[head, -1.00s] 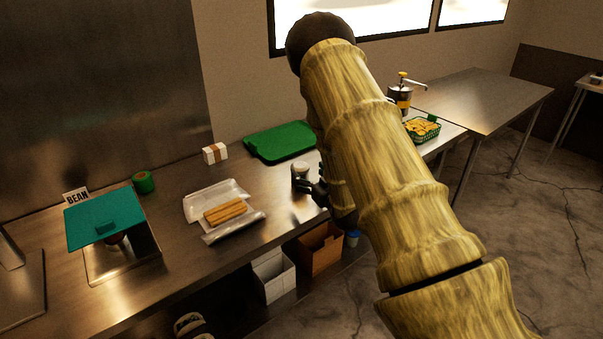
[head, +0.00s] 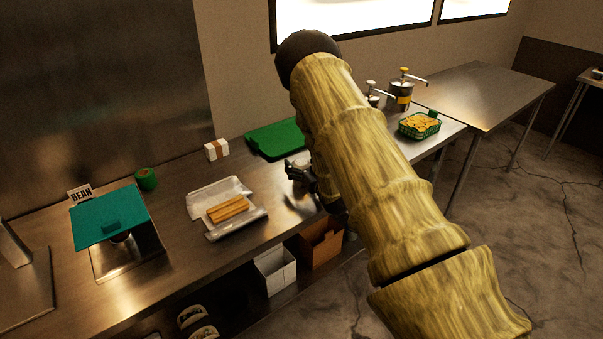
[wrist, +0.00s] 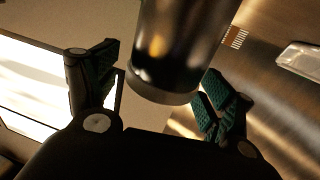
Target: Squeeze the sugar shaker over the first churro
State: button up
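The sugar shaker (wrist: 182,45) is a dark, shiny cylinder with a pale rim, between my gripper's fingers in the wrist view. My gripper (wrist: 160,75) has its fingers spread; a gap shows between the left finger and the shaker, and the right fingertip overlaps its edge. In the head view the small shaker (head: 300,172) is partly hidden by my dark gripper (head: 304,178) on the counter's right part. Several tan churros (head: 228,210) lie side by side on a pale paper-lined tray (head: 216,190) left of the gripper. Which is the first cannot be told.
A green board (head: 277,139) lies behind the gripper. A white box with a brown band (head: 216,150) and a green roll (head: 146,179) stand along the wall. A teal lid (head: 110,215) is at left. Pump dispensers (head: 402,92) and a green basket (head: 419,125) are at right.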

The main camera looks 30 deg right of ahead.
jog(key=c, duration=1.2)
jog(key=shift+c, duration=0.2)
jog(key=shift+r+b, duration=1.1)
jog(key=shift+r, duration=0.55)
jog(key=s+a+r+b, duration=0.1)
jog(key=s+a+b, duration=0.1)
jog(key=s, duration=0.5)
jog(key=s+a+b, duration=0.3)
jog(key=s+a, duration=0.1)
jog(key=s, duration=0.4)
jog(key=shift+r, duration=0.35)
